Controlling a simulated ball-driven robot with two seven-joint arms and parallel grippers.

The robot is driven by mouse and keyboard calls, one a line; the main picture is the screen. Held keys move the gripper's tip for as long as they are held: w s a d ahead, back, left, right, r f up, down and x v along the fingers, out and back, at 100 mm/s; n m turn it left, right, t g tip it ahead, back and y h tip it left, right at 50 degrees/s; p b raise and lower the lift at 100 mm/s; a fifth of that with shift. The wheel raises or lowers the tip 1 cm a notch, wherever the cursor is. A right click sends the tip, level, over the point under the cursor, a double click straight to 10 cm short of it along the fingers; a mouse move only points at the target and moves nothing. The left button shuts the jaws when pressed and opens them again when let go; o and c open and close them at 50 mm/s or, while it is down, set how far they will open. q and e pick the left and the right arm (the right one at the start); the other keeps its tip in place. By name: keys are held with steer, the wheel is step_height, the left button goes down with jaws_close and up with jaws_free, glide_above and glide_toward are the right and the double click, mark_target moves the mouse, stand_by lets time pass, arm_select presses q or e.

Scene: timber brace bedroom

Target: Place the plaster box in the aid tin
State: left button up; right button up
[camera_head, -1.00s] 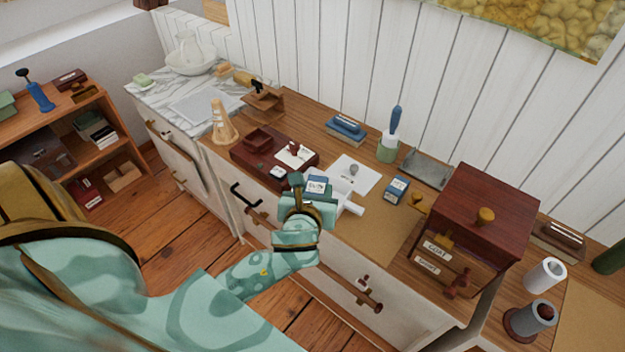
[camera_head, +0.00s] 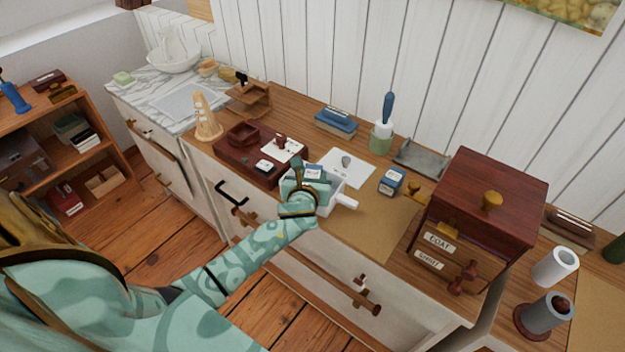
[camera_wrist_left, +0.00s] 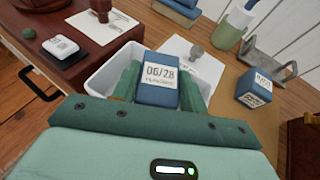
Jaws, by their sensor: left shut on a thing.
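The plaster box, a small blue box with a white printed label, is held in my left gripper (camera_head: 308,186). It shows in the head view (camera_head: 314,171) and in the wrist view (camera_wrist_left: 159,83). The gripper's green fingers are shut on its two sides. The aid tin, an open white container, lies around and under the fingers in the head view (camera_head: 332,188) and in the wrist view (camera_wrist_left: 105,78). My gripper hides part of the tin. I cannot tell whether the box touches the tin's floor. My right gripper is not in view.
A similar blue box (camera_head: 391,181) stands right of the tin. A dark red stamp tray (camera_head: 232,163) is at its left, a white paper (camera_head: 349,166) behind. A dark wooden cabinet (camera_head: 487,205) stands further right. Brown mat (camera_head: 375,225) lies bare between.

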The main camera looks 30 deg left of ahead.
mark_target(313, 172)
arm_select(q)
steer(key=shift+r, duration=0.2)
steer(key=shift+f, duration=0.1)
steer(key=shift+f, duration=0.55)
steer(key=o, duration=1)
steer(key=shift+r, duration=0.15)
steer(key=shift+s+d+r+p, duration=0.3)
steer(key=shift+s+r+p, duration=0.15)
steer(key=shift+s+r, duration=0.2)
steer(key=shift+s+d+r+p, duration=0.3)
steer(key=shift+s+r+p, duration=0.1)
steer(key=shift+s+r, duration=0.2)
steer(key=p+v, duration=0.2)
steer(key=v, duration=0.7)
steer(key=shift+f, duration=0.25)
